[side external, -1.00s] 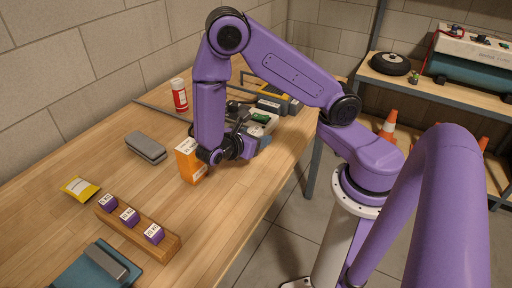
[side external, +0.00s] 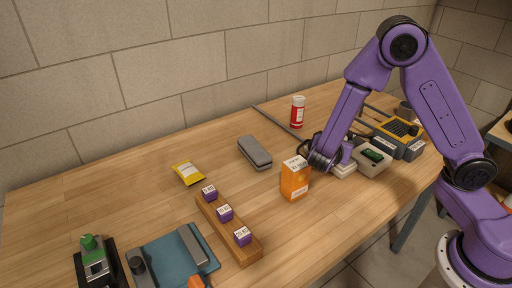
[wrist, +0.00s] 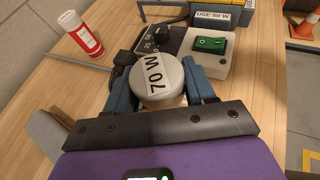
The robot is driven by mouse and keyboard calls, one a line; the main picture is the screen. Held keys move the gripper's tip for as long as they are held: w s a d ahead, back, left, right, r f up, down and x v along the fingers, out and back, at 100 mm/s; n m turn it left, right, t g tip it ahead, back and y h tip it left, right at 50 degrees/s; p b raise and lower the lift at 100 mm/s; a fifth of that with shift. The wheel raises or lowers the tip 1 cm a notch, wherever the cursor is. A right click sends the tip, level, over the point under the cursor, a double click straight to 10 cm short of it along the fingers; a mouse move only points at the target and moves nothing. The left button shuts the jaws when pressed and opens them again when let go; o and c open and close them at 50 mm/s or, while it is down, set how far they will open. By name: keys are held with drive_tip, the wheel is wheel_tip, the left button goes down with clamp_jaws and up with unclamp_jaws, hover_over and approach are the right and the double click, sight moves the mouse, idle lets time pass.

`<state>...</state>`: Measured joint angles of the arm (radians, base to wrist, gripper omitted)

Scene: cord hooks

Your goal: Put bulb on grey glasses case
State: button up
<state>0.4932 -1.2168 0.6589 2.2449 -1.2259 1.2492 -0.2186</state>
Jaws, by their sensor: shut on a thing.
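The bulb (wrist: 160,80) is a round white thing marked "70 W" in the wrist view. My gripper (wrist: 158,92) is shut on it, with a blue finger on each side. In the side view my gripper (side external: 325,158) is low over the table, behind the orange box, and I cannot make out the bulb there. Whether the bulb touches anything beneath is hidden. The grey glasses case (side external: 255,152) lies shut on the table, left of my gripper. Part of a grey shape, likely the case, shows at the left of the wrist view (wrist: 45,132).
An orange box (side external: 295,178) stands close by my gripper. A red-and-white bottle (side external: 297,112) stands behind. A pale device with a green panel (side external: 372,155) and a yellow-grey unit (side external: 400,132) are at right.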

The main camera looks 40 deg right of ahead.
drive_tip(key=w+a+r+n+t+y, duration=0.3)
drive_tip(key=w+a+n+t+y, duration=0.2)
drive_tip(key=w+n, duration=0.15)
drive_tip(key=n+t+y, duration=0.2)
drive_tip(key=n+y, duration=0.3)
hover_over(254, 146)
drive_tip(key=shift+m, duration=0.25)
drive_tip(key=f, duration=0.5)
drive_tip(key=shift+s+f, duration=0.25)
drive_tip(key=shift+f, duration=0.15)
drive_tip(key=f, duration=0.2)
drive_tip(key=shift+w+f, duration=0.3)
drive_tip(key=shift+f, duration=0.55)
drive_tip(key=shift+f, duration=0.1)
drive_tip(key=o, duration=1.1)
